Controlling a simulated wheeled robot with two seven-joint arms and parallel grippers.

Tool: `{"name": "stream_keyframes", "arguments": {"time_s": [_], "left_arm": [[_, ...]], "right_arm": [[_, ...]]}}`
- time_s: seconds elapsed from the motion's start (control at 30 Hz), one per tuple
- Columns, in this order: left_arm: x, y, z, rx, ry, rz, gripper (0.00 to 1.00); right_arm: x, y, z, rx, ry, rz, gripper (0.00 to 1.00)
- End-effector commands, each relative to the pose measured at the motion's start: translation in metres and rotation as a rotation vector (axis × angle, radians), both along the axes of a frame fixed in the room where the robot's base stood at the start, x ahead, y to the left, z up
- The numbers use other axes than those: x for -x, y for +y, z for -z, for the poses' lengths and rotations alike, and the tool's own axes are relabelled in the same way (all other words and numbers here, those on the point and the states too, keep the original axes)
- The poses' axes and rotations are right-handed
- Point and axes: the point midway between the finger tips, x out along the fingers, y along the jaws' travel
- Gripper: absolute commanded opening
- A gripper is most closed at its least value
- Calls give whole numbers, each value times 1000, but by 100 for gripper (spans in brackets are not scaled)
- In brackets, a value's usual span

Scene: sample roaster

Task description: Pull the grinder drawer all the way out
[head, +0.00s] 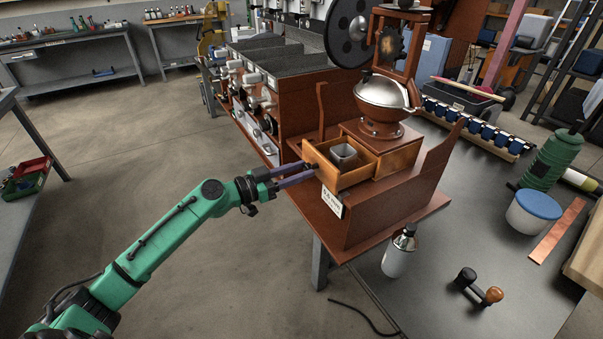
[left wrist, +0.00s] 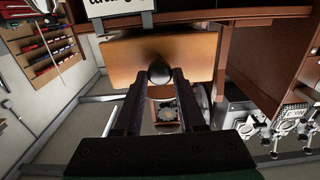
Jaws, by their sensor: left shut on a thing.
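The grinder (head: 385,100) has a silver domed hopper on a wooden body and stands on a reddish wooden stand. Its drawer (head: 341,176) is part way out toward the left, with a small grey metal cup (head: 344,156) inside. My left gripper (head: 312,169) reaches in from the left and is shut on the drawer knob. In the left wrist view the dark round knob (left wrist: 159,73) sits between the fingertips, against the light wooden drawer front (left wrist: 190,55). My right gripper is in neither view.
A white label (head: 332,202) hangs on the stand below the drawer. The floor to the left of the drawer is clear.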

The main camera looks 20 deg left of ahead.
Motion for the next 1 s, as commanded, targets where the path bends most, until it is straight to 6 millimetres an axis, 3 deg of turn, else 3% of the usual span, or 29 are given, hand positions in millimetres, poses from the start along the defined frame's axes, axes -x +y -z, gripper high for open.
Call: {"name": "stream_keyframes", "arguments": {"time_s": [0.07, 0.1, 0.17, 0.57, 0.77, 1.0], "left_arm": [[0, 0, 0, -2, 1, 0, 0], [0, 0, 0, -2, 1, 0, 47], [0, 0, 0, -2, 1, 0, 69], [4, 4, 2, -1, 1, -1, 69], [30, 24, 7, 0, 4, -1, 69], [77, 63, 6, 3, 3, -1, 69]], "right_arm": [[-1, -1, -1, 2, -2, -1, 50], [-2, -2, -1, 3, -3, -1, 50], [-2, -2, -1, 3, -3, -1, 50], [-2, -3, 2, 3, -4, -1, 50], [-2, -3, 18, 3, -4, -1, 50], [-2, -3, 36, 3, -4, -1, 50]]}}
